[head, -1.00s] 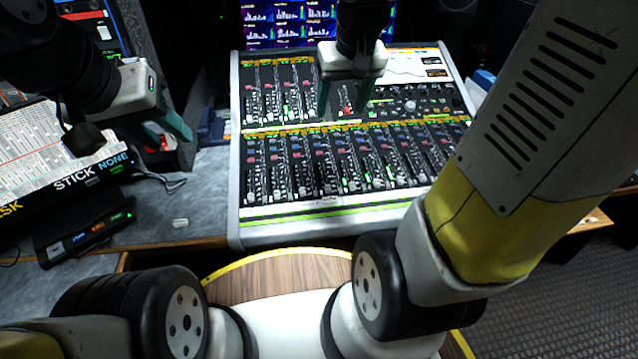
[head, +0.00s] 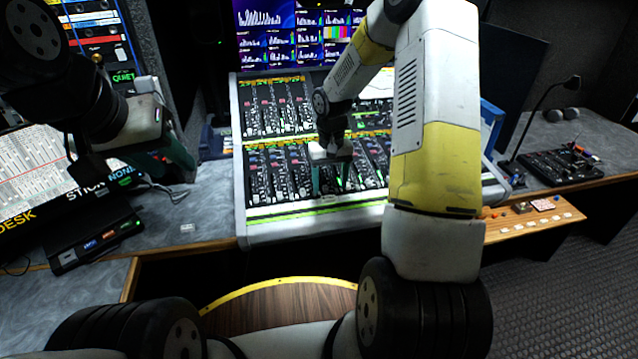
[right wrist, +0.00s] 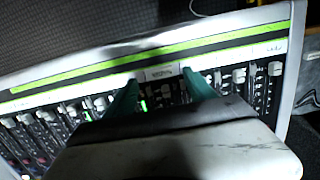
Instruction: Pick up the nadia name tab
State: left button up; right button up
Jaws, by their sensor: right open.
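A small pale tab (right wrist: 161,72) lies on the front strip of the mixing console in the right wrist view. Its lettering is too small to read, so I cannot confirm that it says Nadia. My right gripper (right wrist: 160,79) is open, with one green finger on each side of the tab as seen there. I cannot tell whether the fingers touch the console. In the head view the right gripper (head: 331,191) points down over the console's front edge. My left gripper (head: 168,162) appears open and empty, above the left desk.
The mixing console (head: 240,170) has rows of faders just behind the strip. A small white piece (head: 187,228) lies on the left desk beside a black box (head: 95,238). A wooden ledge (head: 535,223) with small items and a lamp (head: 545,100) stand at the right.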

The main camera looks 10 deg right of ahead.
aim_at(329, 199)
notch_tip(329, 199, down, 5)
jog(key=shift+a+r, duration=0.1)
grip_shut()
dwell(0.3)
